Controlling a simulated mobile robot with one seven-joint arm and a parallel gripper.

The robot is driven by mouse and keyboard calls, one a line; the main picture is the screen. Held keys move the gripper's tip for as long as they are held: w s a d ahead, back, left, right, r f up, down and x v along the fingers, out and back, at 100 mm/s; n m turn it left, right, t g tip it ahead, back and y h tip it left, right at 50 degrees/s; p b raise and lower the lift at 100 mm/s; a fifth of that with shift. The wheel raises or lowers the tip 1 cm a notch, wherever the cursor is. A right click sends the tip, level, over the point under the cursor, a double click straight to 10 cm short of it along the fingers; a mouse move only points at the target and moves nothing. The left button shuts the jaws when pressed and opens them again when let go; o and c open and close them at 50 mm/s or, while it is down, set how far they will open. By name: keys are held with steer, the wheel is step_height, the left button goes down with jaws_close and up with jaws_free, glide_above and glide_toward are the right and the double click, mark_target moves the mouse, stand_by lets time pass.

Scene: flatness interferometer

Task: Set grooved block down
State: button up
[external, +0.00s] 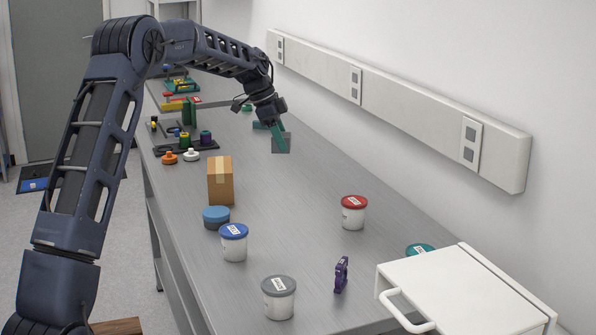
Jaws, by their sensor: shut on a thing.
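My gripper (275,133) has teal fingers and hangs over the far middle part of the bench. It is shut on a small dark grey block (284,146), which I take to be the grooved block. The fingers cover part of the block, and no groove can be made out at this size. I cannot tell whether the block touches the bench top (290,185) or is held just above it.
A cardboard box (220,181), a blue round container (216,217) and white tubs with blue (234,243), grey (279,298) and red (354,213) lids stand nearer. Dark trays with coloured parts (186,143) lie to the left. The bench around the block is clear.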

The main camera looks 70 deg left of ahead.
steer(key=d+n+y, duration=0.2)
steer(key=d+n, duration=0.3)
steer(key=d, duration=1.3)
steer(key=shift+t, duration=0.3)
step_height(320, 180, down, 19)
steer(key=shift+a+f, duration=0.15)
steer(key=shift+f, duration=0.05)
steer(key=shift+f, duration=0.15)
steer(key=o, duration=1.1)
steer(key=shift+o, duration=0.2)
steer(key=v, duration=1.2)
